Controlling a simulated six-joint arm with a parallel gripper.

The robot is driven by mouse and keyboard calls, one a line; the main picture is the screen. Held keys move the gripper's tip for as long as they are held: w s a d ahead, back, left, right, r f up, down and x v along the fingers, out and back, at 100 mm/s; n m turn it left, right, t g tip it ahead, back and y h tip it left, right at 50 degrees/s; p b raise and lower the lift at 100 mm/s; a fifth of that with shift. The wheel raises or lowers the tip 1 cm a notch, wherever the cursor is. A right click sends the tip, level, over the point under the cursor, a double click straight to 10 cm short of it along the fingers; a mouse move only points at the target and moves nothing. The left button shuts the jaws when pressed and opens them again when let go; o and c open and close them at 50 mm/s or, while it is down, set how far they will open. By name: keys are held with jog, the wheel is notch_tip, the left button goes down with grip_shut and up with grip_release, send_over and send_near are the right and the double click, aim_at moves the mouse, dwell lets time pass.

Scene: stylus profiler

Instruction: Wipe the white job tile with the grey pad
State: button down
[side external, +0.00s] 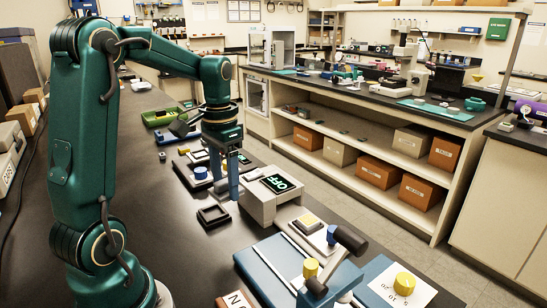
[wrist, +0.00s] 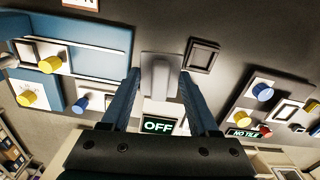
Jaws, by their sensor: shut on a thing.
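My gripper (wrist: 160,78) is shut on the grey pad (wrist: 160,72), a light grey block between its two blue fingers in the wrist view. In the side view my gripper (side external: 232,190) points down just left of the grey box with the OFF display; the pad does not show clearly there. A white square in a dark frame (wrist: 288,110) lies at the right of the wrist view, near a NO TILE sign (wrist: 242,133). A pale square piece (side external: 307,223) sits on a white base in the side view. I cannot tell which is the white job tile.
The OFF box (side external: 262,205) stands close to my gripper. An empty-looking black square frame (side external: 213,216) lies on the dark bench. A blue instrument base (side external: 262,263) with yellow knob (side external: 310,268) is in front. A blue knob (side external: 200,173) and green tray (side external: 160,117) stand behind.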

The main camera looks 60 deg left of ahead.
jog(key=w+r, duration=0.1)
jog(key=w, duration=0.4)
jog(key=m, duration=0.1)
send_near(312, 217)
jog(key=shift+s+a+f, duration=0.4)
jog(key=shift+s, duration=0.2)
jog(key=shift+d+f, duration=0.5)
jog(key=shift+f, duration=1.85)
jog(key=shift+f, duration=0.7)
jog(key=shift+w, duration=0.1)
jog(key=shift+w, duration=0.5)
